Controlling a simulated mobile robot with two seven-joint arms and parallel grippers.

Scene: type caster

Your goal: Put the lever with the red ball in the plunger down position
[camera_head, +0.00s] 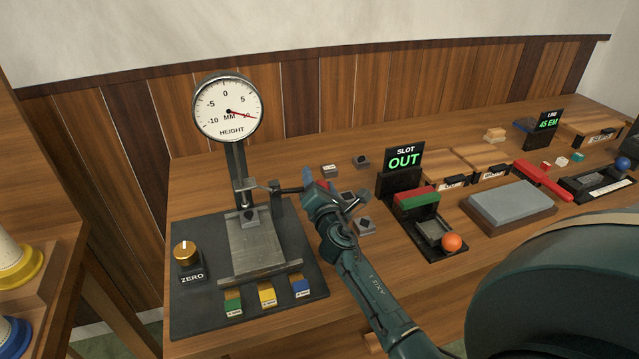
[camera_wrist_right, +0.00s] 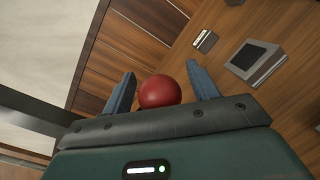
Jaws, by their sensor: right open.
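The height gauge (camera_head: 228,107) stands on a post over a dark base plate (camera_head: 194,321), its red needle on the positive side. A thin lever (camera_head: 288,190) reaches right from the post, roughly level, above a plunger (camera_head: 249,217) and a metal block. The lever's red ball (camera_wrist_right: 160,91) sits between the fingers of my right gripper (camera_wrist_right: 162,73) in the right wrist view. The fingers are open, with a gap visible beside the ball. My left gripper is not in view.
A ZERO knob (camera_head: 185,252) and green, yellow and blue blocks are on the base plate. Small dark blocks (camera_head: 364,226) lie near my right wrist. A slot device with an orange ball (camera_head: 452,242) and a grey slab (camera_head: 508,205) stand right.

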